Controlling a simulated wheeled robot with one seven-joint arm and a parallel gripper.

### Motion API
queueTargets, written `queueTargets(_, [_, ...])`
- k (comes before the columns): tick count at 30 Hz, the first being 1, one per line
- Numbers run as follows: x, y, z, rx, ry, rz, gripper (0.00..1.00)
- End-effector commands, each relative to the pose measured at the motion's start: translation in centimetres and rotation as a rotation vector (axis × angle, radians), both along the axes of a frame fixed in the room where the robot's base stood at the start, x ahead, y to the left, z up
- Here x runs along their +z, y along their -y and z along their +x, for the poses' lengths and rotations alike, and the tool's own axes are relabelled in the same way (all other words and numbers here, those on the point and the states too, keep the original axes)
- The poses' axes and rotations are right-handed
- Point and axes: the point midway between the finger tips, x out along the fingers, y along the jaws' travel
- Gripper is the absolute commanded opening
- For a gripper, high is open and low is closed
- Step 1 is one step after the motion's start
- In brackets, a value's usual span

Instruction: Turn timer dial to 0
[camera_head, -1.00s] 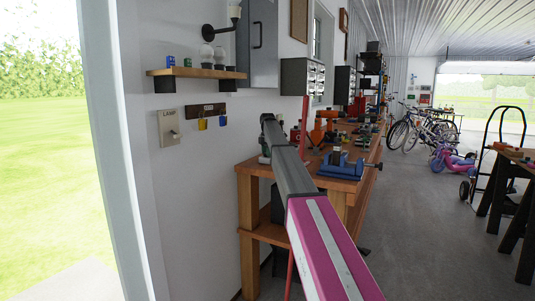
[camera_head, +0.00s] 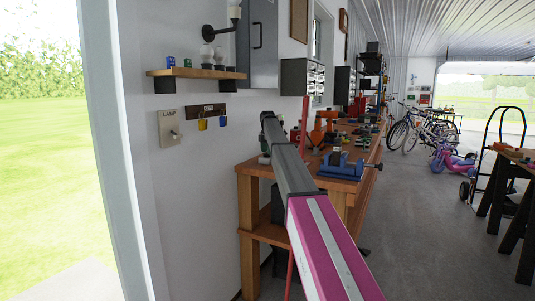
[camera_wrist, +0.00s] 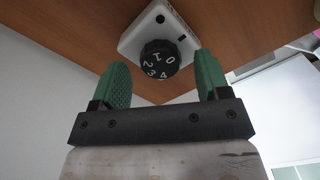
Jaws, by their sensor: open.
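In the wrist view, the timer dial (camera_wrist: 158,62) is a round black knob with white digits, 0 and 1 at the top and 2, 3 and 4 lower down. It sits on a white timer box (camera_wrist: 130,40) on a wooden surface. My gripper (camera_wrist: 162,60) is open, with one green finger to the left of the dial and one to the right. Gaps show on both sides, and I cannot tell how deep the dial lies between the fingertips. In the head view my arm reaches toward the workbench's near end; I cannot make out the timer there.
The wooden workbench (camera_head: 246,205) runs along the wall, with a blue vise (camera_head: 340,166) and several tools on it. A lamp switch plate (camera_head: 170,127) and a small shelf (camera_head: 200,73) are on the wall. Open floor (camera_head: 425,210) lies to the right.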

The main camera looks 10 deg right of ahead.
Motion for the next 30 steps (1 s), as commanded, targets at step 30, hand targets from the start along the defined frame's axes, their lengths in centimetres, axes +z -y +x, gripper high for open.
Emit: queueTargets(30, [9.5,0.0,0.0,0.001,0.001,0.0,0.69])
